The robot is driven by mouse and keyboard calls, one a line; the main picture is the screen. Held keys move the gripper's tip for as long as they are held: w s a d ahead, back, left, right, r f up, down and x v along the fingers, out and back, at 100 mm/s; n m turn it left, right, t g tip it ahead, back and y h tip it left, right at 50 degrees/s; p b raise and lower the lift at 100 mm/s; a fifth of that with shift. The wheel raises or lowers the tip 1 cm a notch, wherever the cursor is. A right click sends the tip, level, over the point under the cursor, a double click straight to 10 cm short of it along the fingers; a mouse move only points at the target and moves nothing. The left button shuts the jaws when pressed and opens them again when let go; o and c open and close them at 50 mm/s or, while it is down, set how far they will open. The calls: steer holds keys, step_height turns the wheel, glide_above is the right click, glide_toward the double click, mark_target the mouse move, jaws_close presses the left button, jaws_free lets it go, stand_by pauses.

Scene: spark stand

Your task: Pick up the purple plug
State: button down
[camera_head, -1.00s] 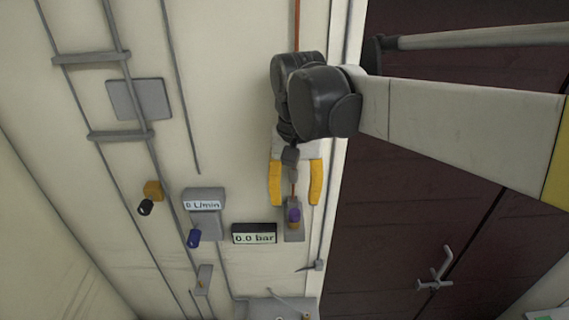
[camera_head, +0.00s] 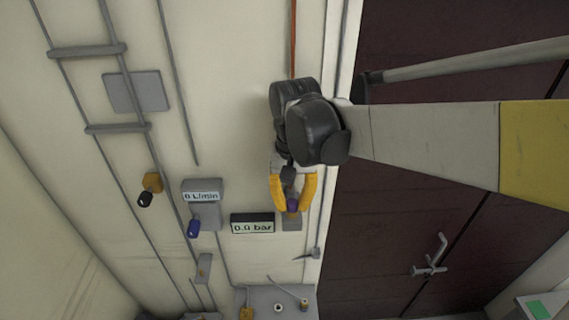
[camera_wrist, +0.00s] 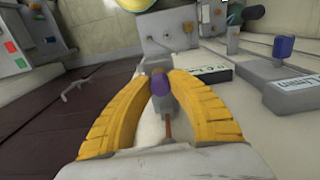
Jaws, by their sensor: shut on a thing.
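The purple plug (camera_head: 292,205) sits at a small grey wall bracket (camera_head: 291,223), below the end of my arm in the head view. In the wrist view the purple plug (camera_wrist: 156,86) shows between the tips of my yellow fingers. My gripper (camera_head: 292,207) is shut on the plug, with a finger at its left and right sides. The fingers hide part of the plug, and I cannot tell whether it is still seated in the bracket.
A "0.0 bar" display (camera_head: 252,223) is mounted just left of the bracket. Farther left are a "0 L/min" meter (camera_head: 202,196), a blue knob (camera_head: 194,228) and a black knob (camera_head: 145,199). A grey shelf (camera_head: 262,300) is below; dark doors (camera_head: 390,230) stand right.

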mark_target(296, 202)
steer(key=shift+r, duration=0.15)
steer(key=shift+r, duration=0.25)
steer(key=r, duration=0.1)
steer(key=r+b, duration=0.1)
steer(key=r, duration=0.1)
steer(key=shift+d+r, duration=0.3)
steer(key=shift+d, duration=0.1)
steer(key=d+r+b, duration=0.2)
steer(key=d+r, duration=0.4)
steer(key=d, duration=0.5)
steer(key=shift+s+r, duration=0.2)
steer(key=shift+r, duration=0.1)
